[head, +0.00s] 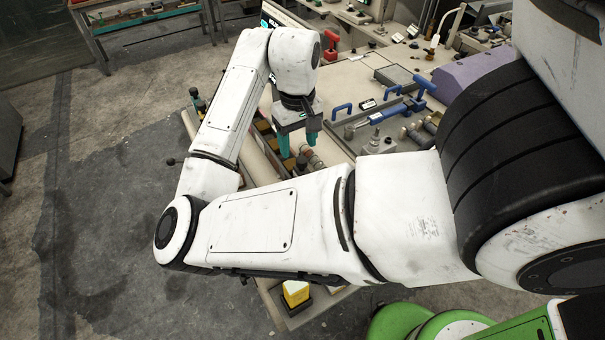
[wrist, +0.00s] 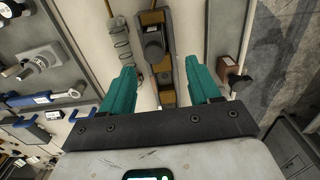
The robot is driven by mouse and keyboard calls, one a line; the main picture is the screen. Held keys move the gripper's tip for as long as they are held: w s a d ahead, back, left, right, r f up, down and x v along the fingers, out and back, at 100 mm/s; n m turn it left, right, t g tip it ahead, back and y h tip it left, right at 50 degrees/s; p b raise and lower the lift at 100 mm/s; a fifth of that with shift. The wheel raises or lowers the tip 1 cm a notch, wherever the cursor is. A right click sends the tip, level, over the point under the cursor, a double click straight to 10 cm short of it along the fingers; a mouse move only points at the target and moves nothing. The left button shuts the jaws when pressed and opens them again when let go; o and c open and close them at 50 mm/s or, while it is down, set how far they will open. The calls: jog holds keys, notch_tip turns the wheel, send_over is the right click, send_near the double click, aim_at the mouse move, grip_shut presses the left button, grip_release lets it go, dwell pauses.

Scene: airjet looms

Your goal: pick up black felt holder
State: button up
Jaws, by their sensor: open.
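My gripper (head: 299,140) hangs fingers down over the left edge of the workbench in the head view. In the wrist view its two teal fingers (wrist: 160,80) are spread apart with nothing held between them. A black block (wrist: 153,45), which looks like the felt holder, lies in a narrow brown-yellow tray (wrist: 167,78). It is ahead of the fingertips, roughly in line with the gap between them, and appears apart from both. In the head view my arm and gripper hide much of this tray area, and I cannot make out the holder there.
A coiled grey spring-like part (wrist: 121,40) lies left of the tray. A small brown block (wrist: 229,68) stands to the right. Blue-handled tools (head: 405,104) and metal fittings crowd the bench. A yellow block (head: 296,291) sits below my arm. Bare floor (head: 100,200) is at left.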

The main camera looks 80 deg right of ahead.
aim_at(302, 159)
notch_tip(302, 159, down, 3)
jog(key=shift+f, duration=0.2)
jog(key=shift+s+d+f+b, duration=0.1)
jog(key=shift+s+f, duration=0.05)
jog(key=shift+f, duration=0.75)
jog(key=shift+s+d+f+b, duration=0.1)
jog(key=shift+f, duration=0.75)
jog(key=shift+s+d+f+b, duration=0.1)
jog(key=shift+s+f, duration=0.05)
jog(key=shift+f, duration=0.75)
jog(key=shift+c, duration=0.3)
grip_shut()
